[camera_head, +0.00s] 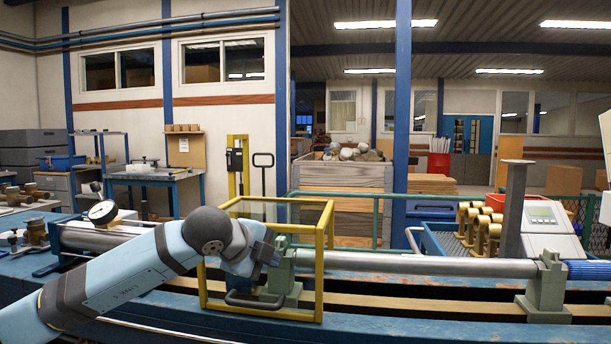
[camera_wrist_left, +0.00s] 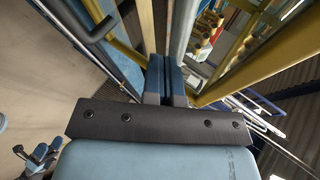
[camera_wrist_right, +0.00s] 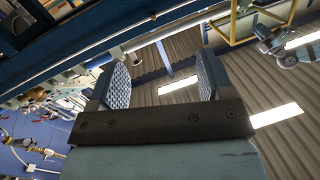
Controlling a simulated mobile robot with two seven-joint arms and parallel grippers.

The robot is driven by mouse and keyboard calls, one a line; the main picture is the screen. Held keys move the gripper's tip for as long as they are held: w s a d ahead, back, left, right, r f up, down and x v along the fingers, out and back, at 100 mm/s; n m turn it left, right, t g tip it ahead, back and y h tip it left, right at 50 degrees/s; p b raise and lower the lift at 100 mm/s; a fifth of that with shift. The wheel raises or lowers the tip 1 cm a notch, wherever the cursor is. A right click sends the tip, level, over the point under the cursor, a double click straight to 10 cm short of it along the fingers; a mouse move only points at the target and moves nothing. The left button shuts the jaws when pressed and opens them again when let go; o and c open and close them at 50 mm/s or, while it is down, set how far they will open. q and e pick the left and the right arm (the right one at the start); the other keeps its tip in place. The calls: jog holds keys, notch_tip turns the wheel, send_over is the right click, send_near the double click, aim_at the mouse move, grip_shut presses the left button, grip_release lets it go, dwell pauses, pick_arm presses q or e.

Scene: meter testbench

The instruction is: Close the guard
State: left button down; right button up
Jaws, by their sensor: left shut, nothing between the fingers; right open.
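The guard (camera_head: 320,275) is a yellow frame with clear panels, standing around part of the bench's pipe line left of centre. A dark bar handle (camera_head: 252,301) is low on its front. My left gripper (camera_head: 272,256) is shut and empty at the guard's front, above the handle. In the left wrist view, the shut fingers (camera_wrist_left: 166,75) point between a yellow guard bar (camera_wrist_left: 240,78) and the dark handle (camera_wrist_left: 103,32). I cannot tell whether they touch the frame. My right gripper (camera_wrist_right: 162,78) is open and empty in its wrist view, and outside the head view.
A long grey pipe (camera_head: 430,264) runs right from the guard to a green-grey support (camera_head: 547,288). A dial gauge (camera_head: 102,212) stands at left. A meter display box (camera_head: 548,225) and several brass parts (camera_head: 480,228) stand behind the pipe at right.

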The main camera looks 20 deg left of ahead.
aim_at(272, 308)
pick_arm(q)
jog(key=shift+s+d+f+b, duration=0.1)
jog(key=shift+s+f+b, duration=0.15)
jog(key=shift+f+b, duration=0.3)
jog(key=shift+s+f+b, duration=0.2)
jog(key=shift+f+b, duration=0.25)
jog(key=shift+f, duration=0.15)
pick_arm(e)
notch_tip(272, 308, up, 4)
jog(key=a+t+y, duration=0.1)
jog(key=t+y, duration=0.1)
pick_arm(q)
jog(key=f+b, duration=0.2)
jog(key=s+f+b, duration=0.1)
jog(key=b, duration=0.1)
jog(key=f+b, duration=0.2)
jog(key=shift+s+d+f+b, duration=0.3)
jog(key=shift+s+f+b, duration=0.05)
jog(key=shift+s+b, duration=0.05)
jog(key=shift+f, duration=0.15)
jog(key=shift+s+d+f, duration=0.15)
jog(key=shift+s+f, duration=0.05)
pick_arm(e)
notch_tip(272, 308, down, 9)
jog(key=a+n+g, duration=0.1)
jog(key=g, duration=0.2)
jog(key=shift+n+g, duration=0.3)
jog(key=shift+f, duration=0.1)
pick_arm(q)
jog(key=shift+r, duration=0.1)
